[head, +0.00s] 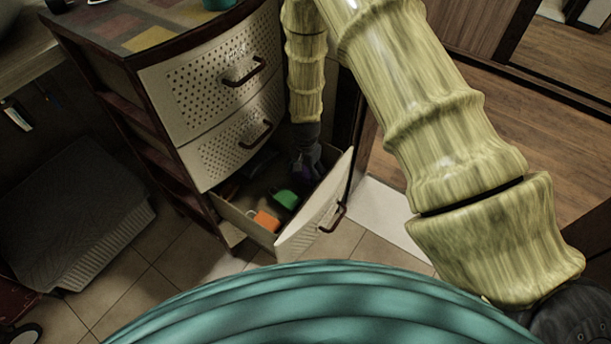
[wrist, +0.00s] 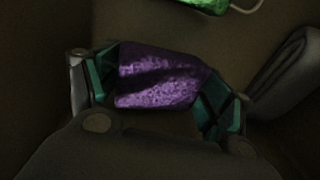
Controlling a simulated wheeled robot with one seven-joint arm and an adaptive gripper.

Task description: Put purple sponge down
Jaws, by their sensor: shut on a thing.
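The purple sponge (wrist: 158,80) sits between the two teal-padded fingers of my gripper (wrist: 165,92) in the wrist view. My gripper is shut on it. In the head view my gripper (head: 306,170) reaches down into the open bottom drawer (head: 310,215), and only a dark purple patch of the sponge shows there. The drawer's floor lies below the sponge; I cannot tell whether the sponge touches it.
The drawer also holds a green item (head: 286,199) and an orange item (head: 266,221). The green item (wrist: 205,4) and a grey object (wrist: 285,72) show near the sponge in the wrist view. The upper drawers (head: 215,90) are closed above.

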